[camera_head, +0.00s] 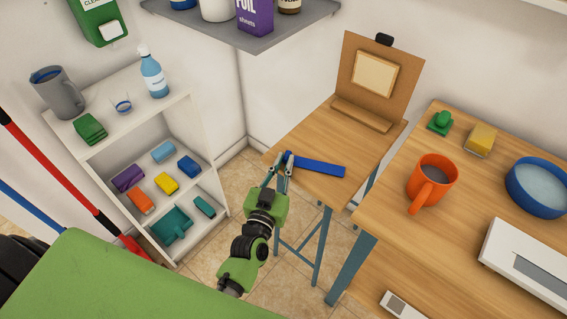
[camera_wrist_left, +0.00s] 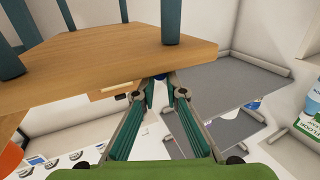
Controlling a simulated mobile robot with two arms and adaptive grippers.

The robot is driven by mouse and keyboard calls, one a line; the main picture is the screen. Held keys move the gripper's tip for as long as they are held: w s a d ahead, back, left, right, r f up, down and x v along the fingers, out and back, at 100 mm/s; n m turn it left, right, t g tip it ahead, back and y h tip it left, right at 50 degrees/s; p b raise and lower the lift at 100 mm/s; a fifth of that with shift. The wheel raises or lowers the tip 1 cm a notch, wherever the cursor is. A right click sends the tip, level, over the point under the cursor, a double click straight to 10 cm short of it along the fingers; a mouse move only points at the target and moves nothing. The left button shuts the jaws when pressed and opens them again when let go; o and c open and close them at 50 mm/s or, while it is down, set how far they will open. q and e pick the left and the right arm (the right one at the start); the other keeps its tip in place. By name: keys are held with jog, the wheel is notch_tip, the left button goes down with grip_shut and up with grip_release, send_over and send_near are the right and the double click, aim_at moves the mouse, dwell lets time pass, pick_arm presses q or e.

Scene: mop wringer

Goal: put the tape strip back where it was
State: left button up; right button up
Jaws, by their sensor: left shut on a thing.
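The blue tape strip (camera_head: 318,166) lies along the left front part of the small wooden table, near its edge. My left gripper (camera_head: 283,160) reaches up to the strip's left end and is shut on it. In the left wrist view the fingertips (camera_wrist_left: 160,92) are at the table edge, with a small bit of blue strip (camera_wrist_left: 161,77) between them. Most of the strip is hidden in that view. My right gripper is in neither view.
The small wooden table (camera_head: 334,143) carries an upright board (camera_head: 391,92) at its back. A larger table (camera_head: 455,215) to the right holds an orange mug (camera_head: 433,180) and a blue bowl (camera_head: 539,187). A white shelf (camera_head: 116,143) stands to the left, with tiled floor between.

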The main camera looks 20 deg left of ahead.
pick_arm(q)
jog(key=shift+f, duration=0.2)
jog(key=o, duration=0.7)
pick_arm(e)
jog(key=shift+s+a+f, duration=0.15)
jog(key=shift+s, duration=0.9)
pick_arm(q)
jog(key=shift+r, duration=0.15)
jog(key=shift+r, duration=0.1)
jog(key=s, duration=1.2)
jog(key=shift+d+b, duration=0.25)
jog(key=shift+b, duration=0.05)
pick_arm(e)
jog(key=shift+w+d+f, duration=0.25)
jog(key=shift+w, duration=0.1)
